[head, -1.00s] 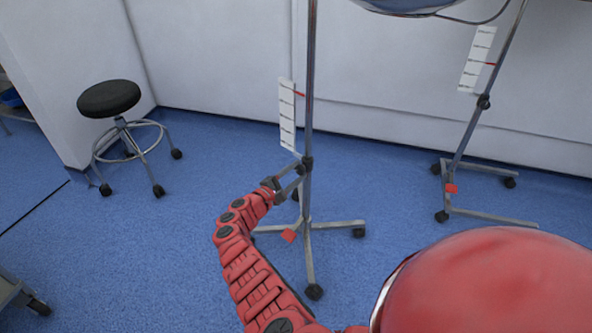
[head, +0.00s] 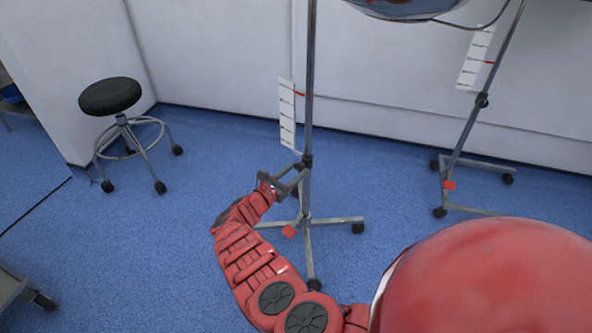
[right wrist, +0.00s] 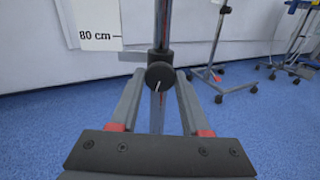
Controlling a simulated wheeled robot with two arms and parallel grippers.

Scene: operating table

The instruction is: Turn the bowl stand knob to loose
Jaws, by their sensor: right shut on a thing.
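The near bowl stand has an upright metal pole (head: 310,85) with a dark collar and knob (head: 306,160) low on it. In the right wrist view the round black knob (right wrist: 160,75) faces me, with a short white line on its lower face. My right gripper (head: 298,174) reaches the pole from the left at knob height. In the right wrist view its two grey fingers (right wrist: 158,88) lie on either side of the knob and are shut on it. My left gripper is not in view.
The stand's wheeled base (head: 335,221) carries a red tag. A second similar stand (head: 470,125) stands right by the wall. A black stool (head: 110,97) is at the left. A large red dome, probably mine, hides the lower right. Blue floor is clear between.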

